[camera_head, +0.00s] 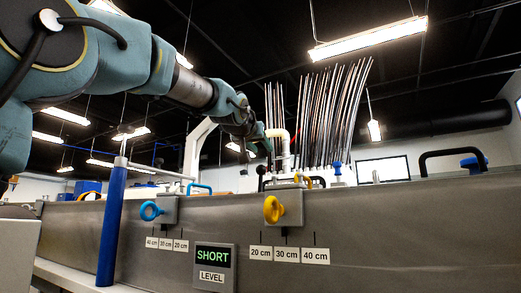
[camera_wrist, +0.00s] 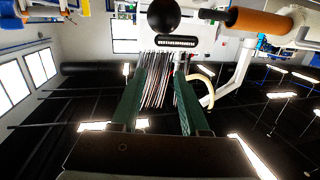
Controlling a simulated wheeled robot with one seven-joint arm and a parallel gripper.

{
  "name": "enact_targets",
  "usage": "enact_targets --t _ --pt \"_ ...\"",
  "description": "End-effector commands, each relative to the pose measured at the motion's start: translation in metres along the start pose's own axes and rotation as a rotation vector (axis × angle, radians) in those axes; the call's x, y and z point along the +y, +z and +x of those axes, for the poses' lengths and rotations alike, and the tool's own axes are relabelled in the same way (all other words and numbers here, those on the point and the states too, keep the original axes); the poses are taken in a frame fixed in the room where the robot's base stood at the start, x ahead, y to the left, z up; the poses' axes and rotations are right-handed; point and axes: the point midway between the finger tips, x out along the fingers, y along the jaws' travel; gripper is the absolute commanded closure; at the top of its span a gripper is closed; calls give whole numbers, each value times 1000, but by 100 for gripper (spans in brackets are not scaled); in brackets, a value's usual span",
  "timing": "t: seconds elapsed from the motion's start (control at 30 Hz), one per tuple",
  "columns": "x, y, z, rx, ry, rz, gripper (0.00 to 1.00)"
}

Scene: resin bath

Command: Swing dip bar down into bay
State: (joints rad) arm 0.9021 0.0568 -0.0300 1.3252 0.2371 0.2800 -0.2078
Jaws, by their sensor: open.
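My gripper (camera_head: 266,150) is in the upper middle of the head view, above the steel tank wall. In the wrist view its two green fingers (camera_wrist: 159,70) stand apart with nothing held between them. A bunch of thin upright rods (camera_head: 335,115) rises behind the tank wall; the rods (camera_wrist: 160,82) also show beyond the gap between the fingers in the wrist view. A cream bent pipe (camera_head: 284,148) stands close beside my gripper. I cannot tell for sure which part is the dip bar. The bay's inside is hidden behind the wall.
The steel tank wall (camera_head: 400,225) spans the head view, with a yellow knob (camera_head: 283,209), a blue knob (camera_head: 151,211) and a lit "SHORT" level sign (camera_head: 213,256). A blue post (camera_head: 112,228) stands at left. A black ball (camera_wrist: 163,16) and an orange cylinder (camera_wrist: 258,20) show in the wrist view.

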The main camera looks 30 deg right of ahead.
Motion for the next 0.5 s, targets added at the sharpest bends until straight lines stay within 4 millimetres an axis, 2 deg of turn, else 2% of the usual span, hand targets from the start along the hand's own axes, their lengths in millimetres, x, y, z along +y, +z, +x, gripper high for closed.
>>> enact_targets --t 0.07,0.43,0.5 --pt "0 0 0 0 0 0 59" --pt "-13 -20 7 -12 -15 59 100" --pt "-17 -22 8 -15 -16 81 100"
